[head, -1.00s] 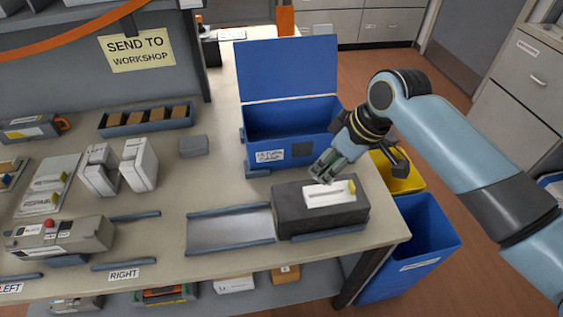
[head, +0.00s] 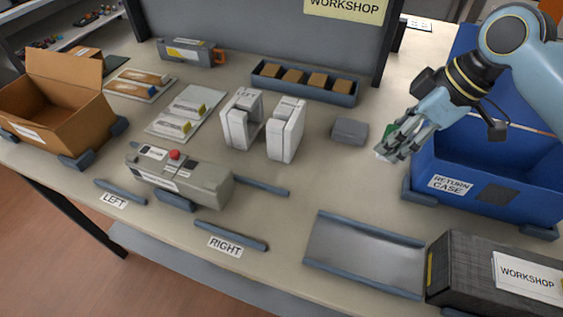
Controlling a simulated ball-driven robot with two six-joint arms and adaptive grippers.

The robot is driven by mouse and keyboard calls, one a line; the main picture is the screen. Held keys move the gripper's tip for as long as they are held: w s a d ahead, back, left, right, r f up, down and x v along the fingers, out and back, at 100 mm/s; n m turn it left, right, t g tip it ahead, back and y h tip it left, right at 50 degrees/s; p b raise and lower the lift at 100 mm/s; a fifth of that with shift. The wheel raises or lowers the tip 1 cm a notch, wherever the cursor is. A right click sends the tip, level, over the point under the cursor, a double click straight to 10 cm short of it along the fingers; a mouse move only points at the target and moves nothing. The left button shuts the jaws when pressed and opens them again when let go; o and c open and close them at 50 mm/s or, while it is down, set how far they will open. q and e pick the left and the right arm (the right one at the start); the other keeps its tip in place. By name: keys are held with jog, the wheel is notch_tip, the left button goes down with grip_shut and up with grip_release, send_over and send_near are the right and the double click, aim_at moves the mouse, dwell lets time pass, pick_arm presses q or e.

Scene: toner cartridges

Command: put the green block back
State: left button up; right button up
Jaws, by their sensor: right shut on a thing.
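My right gripper (head: 391,151) comes in from the upper right and is low over the bench, at the left side of the blue return case (head: 455,205). Its fingers are shut on a small block; a green patch (head: 389,130) shows behind the fingers and a pale edge shows at the tips. Most of the block is hidden by the fingers. I cannot tell whether it touches the bench. A blue-grey tray (head: 305,97) with several brown blocks stands at the back. My left gripper is not in view.
A grey block (head: 350,131) lies just left of my gripper. Two white upright units (head: 287,130), a grey device with a red button (head: 180,178) and an open cardboard box (head: 60,110) stand further left. A dark workshop case (head: 455,270) is front right.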

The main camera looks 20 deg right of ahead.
jog(key=shift+w+d+f+b, duration=0.15)
jog(key=shift+w+f+b, duration=0.25)
jog(key=shift+f, duration=0.3)
jog(key=shift+d+f+b, duration=0.15)
jog(key=shift+f+b, duration=0.2)
jog(key=shift+b, duration=0.05)
jog(key=w+a+f, duration=0.2)
jog(key=w, duration=0.1)
jog(key=w+a+f, duration=0.4)
jog(key=w+a, duration=0.1)
jog(key=shift+w+f, duration=0.25)
jog(key=shift+w, duration=0.05)
jog(key=shift+w+f, duration=0.1)
jog(key=shift+f, duration=0.1)
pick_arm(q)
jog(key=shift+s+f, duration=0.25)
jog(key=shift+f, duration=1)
pick_arm(e)
jog(key=shift+f, duration=1.95)
jog(key=shift+f, duration=0.15)
jog(key=o, duration=1)
